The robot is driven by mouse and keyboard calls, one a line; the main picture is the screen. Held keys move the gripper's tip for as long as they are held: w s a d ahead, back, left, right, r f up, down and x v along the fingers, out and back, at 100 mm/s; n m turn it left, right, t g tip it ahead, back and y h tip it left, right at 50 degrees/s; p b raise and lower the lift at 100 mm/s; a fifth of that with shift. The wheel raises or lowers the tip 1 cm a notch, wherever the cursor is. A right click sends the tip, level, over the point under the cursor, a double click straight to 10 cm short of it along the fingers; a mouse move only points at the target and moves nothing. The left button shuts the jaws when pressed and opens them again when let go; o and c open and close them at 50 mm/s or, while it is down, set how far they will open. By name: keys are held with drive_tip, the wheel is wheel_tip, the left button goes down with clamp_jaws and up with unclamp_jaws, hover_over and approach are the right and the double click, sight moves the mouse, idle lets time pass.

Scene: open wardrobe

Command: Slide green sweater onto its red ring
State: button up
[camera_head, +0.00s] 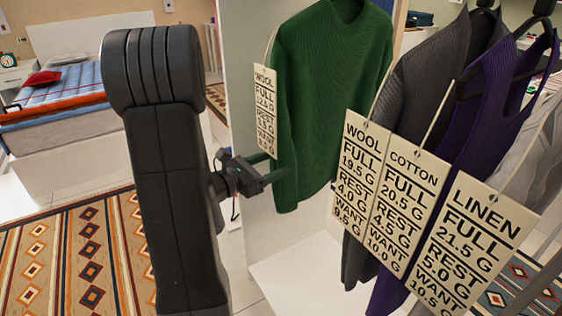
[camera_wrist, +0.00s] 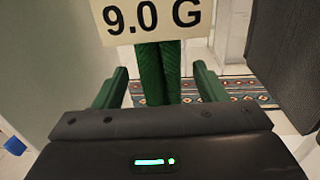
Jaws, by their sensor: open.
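The green sweater (camera_head: 330,90) hangs in the open wardrobe in the head view. Its paper tag (camera_head: 265,112) hangs at its left edge. My gripper (camera_head: 280,170) is at the sweater's lower left edge, just below the tag. In the wrist view my gripper (camera_wrist: 157,82) is open, with its two green fingers apart. A narrow green part of the sweater (camera_wrist: 160,75) shows between them, not pinched. The tag's lower end, reading 9.0 G (camera_wrist: 152,20), hangs in front of it. No red ring is visible; the sweater's hanger top is cut off.
A dark grey garment (camera_head: 425,85) and a purple garment (camera_head: 490,110) hang to the right, with several large tags in front. A pale wardrobe panel (camera_head: 243,60) stands left of the sweater. A bed (camera_head: 70,95) and patterned rug (camera_head: 80,250) lie at left.

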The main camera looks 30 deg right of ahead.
drive_tip(key=shift+w+d, duration=0.15)
drive_tip(key=shift+d, duration=0.75)
drive_tip(key=shift+w+d, duration=0.15)
drive_tip(key=shift+d, duration=0.75)
clamp_jaws()
drive_tip(key=shift+w, duration=0.2)
drive_tip(key=shift+w+a, duration=0.1)
drive_tip(key=shift+w, duration=0.7)
unclamp_jaws()
drive_tip(key=shift+a, duration=0.1)
drive_tip(key=s+a, duration=0.2)
drive_tip(key=a, duration=1.1)
drive_tip(key=shift+s+a+p, duration=0.2)
drive_tip(key=shift+p, duration=0.15)
